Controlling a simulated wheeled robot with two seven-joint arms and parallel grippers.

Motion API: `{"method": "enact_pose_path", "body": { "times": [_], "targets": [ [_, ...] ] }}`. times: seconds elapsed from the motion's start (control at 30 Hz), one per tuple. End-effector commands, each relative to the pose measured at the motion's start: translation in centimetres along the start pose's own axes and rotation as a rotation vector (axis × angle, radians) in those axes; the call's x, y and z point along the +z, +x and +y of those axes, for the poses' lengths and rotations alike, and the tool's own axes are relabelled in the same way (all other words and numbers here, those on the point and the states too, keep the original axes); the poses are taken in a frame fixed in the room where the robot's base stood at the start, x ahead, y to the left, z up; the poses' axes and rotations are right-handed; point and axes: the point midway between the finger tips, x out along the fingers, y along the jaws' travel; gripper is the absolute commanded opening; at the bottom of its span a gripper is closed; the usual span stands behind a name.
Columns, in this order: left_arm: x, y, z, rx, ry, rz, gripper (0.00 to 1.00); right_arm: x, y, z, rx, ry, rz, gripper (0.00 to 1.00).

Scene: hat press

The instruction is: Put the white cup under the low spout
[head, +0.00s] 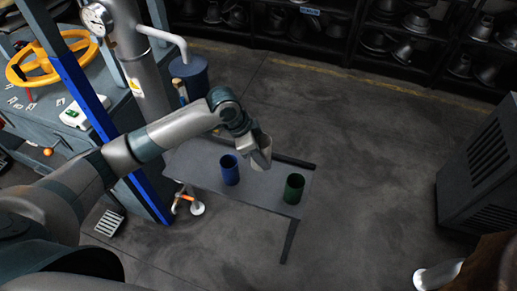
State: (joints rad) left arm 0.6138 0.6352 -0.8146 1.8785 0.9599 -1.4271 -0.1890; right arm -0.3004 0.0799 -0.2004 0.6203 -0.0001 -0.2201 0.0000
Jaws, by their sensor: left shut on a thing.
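My left gripper (254,143) reaches in from the left and is shut on the white cup (262,153). The cup is held upright or slightly tilted above the back of a small grey table (250,193), partly hidden by the gripper. A white pipe spout (165,37) bends out from the upright column and points down over a dark blue bucket. I cannot make out for sure which fitting is the low spout; a small white and orange fitting (197,208) shows low at the table's left edge. My right gripper is not in view.
A blue cup (230,170) stands on the table close to the held cup, and a green cup (293,190) stands near the right edge. The dark blue bucket (190,76) and a blue post (75,75) are to the left.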

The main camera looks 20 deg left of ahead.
Motion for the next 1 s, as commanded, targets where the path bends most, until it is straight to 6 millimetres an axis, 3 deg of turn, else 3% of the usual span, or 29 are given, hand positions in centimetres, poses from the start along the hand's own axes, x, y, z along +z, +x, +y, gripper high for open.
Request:
{"method": "enact_pose_path", "body": {
  "times": [0.3,0.6,0.8,1.0],
  "targets": [
    [-3.0,-7.9,-0.6,-0.143,-0.315,0.005,0.2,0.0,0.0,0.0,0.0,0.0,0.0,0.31],
    [-3.7,-14.9,-0.6,-0.291,-0.676,0.005,0.2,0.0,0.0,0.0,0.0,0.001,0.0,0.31],
    [-3.3,-18.2,-0.4,-0.369,-0.873,0.003,0.2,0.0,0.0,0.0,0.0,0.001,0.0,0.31],
    [-2.9,-19.6,-0.3,-0.403,-0.966,0.0,0.2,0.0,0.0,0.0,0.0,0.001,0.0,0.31]
  ]
}}
